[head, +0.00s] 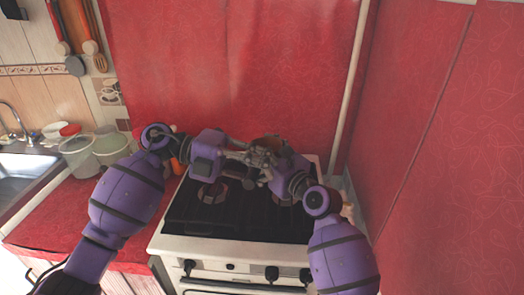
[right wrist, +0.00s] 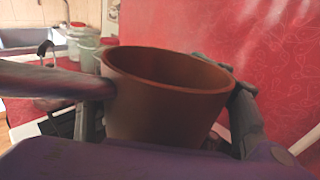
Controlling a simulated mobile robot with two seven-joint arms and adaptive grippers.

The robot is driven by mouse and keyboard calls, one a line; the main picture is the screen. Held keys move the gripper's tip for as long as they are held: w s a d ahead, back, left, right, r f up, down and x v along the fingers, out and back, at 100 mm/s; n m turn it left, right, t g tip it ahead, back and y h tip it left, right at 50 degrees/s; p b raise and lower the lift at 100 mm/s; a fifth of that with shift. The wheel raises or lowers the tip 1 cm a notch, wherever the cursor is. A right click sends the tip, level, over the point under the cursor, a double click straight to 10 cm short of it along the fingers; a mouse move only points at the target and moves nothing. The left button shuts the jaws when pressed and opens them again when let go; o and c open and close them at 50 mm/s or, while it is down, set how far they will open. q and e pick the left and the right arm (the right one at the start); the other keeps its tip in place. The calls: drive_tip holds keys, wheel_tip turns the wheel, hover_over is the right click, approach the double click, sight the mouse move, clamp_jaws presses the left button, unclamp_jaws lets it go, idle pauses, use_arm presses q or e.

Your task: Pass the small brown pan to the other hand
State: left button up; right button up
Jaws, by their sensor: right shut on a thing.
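The small brown pan (right wrist: 165,105) fills the middle of the right wrist view, its open rim up and slightly tilted. In the head view only a dark brown bit of it (head: 268,142) shows behind the grippers. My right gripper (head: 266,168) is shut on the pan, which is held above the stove. A dark bar (right wrist: 55,82) meets the pan's left side in the right wrist view; I cannot tell if it is the handle. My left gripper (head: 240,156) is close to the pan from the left. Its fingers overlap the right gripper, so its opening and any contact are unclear.
The stove (head: 230,220) with black top and white front lies below both grippers. A red counter (head: 85,235) is at left, with pale containers (head: 95,150) and a sink (head: 20,175). Red walls (head: 230,70) stand close behind and at right. Utensils hang at upper left.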

use_arm(q)
drive_tip(key=o, duration=0.4)
drive_tip(key=shift+c, duration=0.2)
drive_tip(key=shift+a, duration=0.1)
drive_tip(key=s+v, duration=0.1)
drive_tip(key=v, duration=1.1)
drive_tip(key=s+d+f+n+t+h, duration=0.25)
drive_tip(key=s+f+n, duration=0.3)
drive_tip(key=f, duration=0.45)
drive_tip(key=s+d+f+n+t+h, duration=0.1)
drive_tip(key=s+f+n+t+h, duration=0.2)
drive_tip(key=s+f+n, duration=0.45)
drive_tip(key=s+a+f+n+t+y, duration=0.1)
drive_tip(key=s+a+f+n+y, duration=0.1)
drive_tip(key=s+f+n+y, duration=0.2)
drive_tip(key=s+a+f+n+t+y, duration=0.2)
drive_tip(key=f+n+y, duration=0.7)
drive_tip(key=f, duration=0.7)
drive_tip(key=s+a+f+n+t+y, duration=0.2)
drive_tip(key=s+a+f+n+y, duration=0.2)
drive_tip(key=s+f+n+y, duration=0.3)
wheel_tip(320, 180, down, 3)
drive_tip(key=shift+r+n+y, duration=0.1)
drive_tip(key=shift+n+y, duration=0.25)
drive_tip(key=shift+n, duration=0.55)
